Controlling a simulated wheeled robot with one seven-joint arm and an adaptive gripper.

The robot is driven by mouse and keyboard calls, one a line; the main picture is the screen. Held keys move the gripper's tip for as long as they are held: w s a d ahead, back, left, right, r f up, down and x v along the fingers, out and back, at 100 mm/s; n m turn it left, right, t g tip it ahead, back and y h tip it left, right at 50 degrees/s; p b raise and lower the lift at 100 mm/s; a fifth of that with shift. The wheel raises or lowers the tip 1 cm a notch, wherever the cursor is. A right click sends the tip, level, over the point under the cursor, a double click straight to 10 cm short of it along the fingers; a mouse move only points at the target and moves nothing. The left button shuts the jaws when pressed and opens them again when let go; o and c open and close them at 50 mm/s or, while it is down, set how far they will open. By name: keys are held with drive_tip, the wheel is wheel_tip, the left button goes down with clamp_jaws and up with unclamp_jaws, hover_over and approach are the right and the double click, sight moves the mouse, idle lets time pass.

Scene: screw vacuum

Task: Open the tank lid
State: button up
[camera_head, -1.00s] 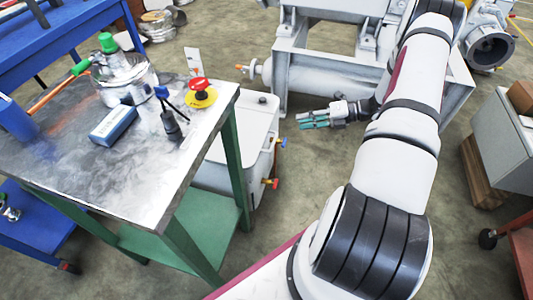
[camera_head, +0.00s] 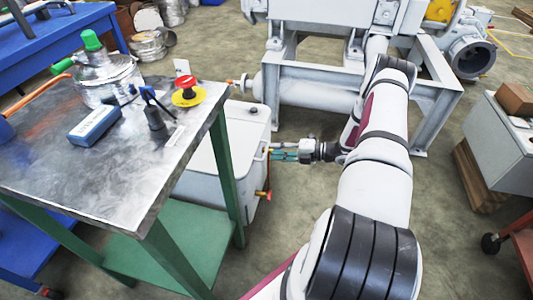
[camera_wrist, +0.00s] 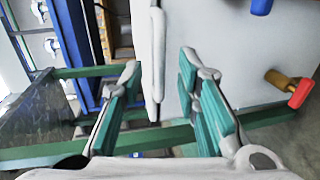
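The white tank (camera_head: 205,185) stands on the floor just behind the green-legged table. My gripper (camera_head: 276,154) is at the tank's right side, near the lid's edge. In the wrist view my gripper (camera_wrist: 160,85) is open, with its teal finger pads apart. The lid's white rim (camera_wrist: 157,50) shows between the two fingers, and the tank's side wall (camera_wrist: 230,45) is to the right. I cannot tell whether a finger touches the rim.
A red-handled valve (camera_wrist: 300,92) and a blue one (camera_wrist: 261,6) stick out of the tank wall beside my gripper. The steel-topped table (camera_head: 110,165) stands close on the left, with an emergency-stop button (camera_head: 187,92) on it. A grey machine frame (camera_head: 320,105) is behind.

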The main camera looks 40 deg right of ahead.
sight(267, 149)
drive_tip(key=shift+b+x, duration=0.45)
drive_tip(key=shift+x, duration=1.65)
clamp_jaws()
